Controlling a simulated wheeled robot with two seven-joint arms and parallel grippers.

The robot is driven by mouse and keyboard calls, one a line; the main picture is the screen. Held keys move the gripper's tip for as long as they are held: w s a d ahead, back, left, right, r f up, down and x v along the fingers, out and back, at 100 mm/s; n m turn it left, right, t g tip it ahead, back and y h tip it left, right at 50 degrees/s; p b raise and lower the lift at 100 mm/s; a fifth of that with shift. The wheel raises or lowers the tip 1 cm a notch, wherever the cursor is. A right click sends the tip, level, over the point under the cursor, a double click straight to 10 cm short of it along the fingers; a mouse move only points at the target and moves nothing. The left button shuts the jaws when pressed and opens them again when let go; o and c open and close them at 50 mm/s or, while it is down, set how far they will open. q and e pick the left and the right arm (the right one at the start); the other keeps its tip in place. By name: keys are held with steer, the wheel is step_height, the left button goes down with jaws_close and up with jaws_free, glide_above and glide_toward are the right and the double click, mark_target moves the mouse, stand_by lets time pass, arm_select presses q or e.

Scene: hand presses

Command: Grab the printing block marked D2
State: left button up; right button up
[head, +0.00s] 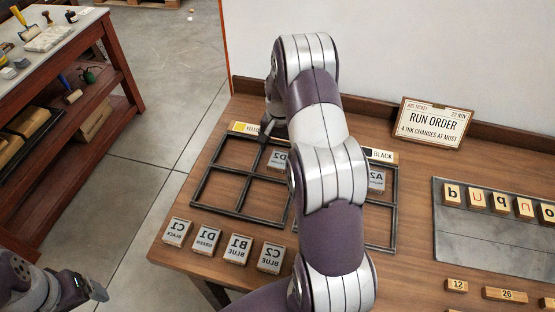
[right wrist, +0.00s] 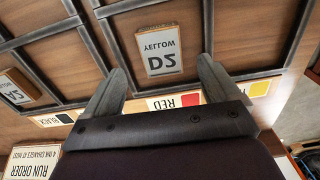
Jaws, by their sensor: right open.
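My right gripper (right wrist: 161,68) is open and empty. In the head view my right gripper (head: 266,130) is at the frame's far side, largely hidden by my arm. My left gripper (head: 95,289) is at the lower left, away from the blocks; its jaw opening is unclear.
Blocks C1 (head: 177,231), D1 (head: 206,239), B1 (head: 237,249) and C2 (head: 271,258) stand in a row before the frame. Block A2 (head: 376,181) lies in the right frame. Dividers edge the D2 compartment. A run order sign (head: 432,122) stands at the back.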

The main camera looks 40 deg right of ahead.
mark_target(279, 159)
step_height(279, 159, down, 4)
steer(key=shift+a+f+p, duration=0.1)
steer(key=shift+f+p, duration=0.05)
steer(key=shift+p, duration=0.2)
steer(key=shift+w+f, duration=0.1)
steer(key=shift+f, duration=0.1)
steer(key=c, duration=1.2)
steer(key=shift+r, duration=0.15)
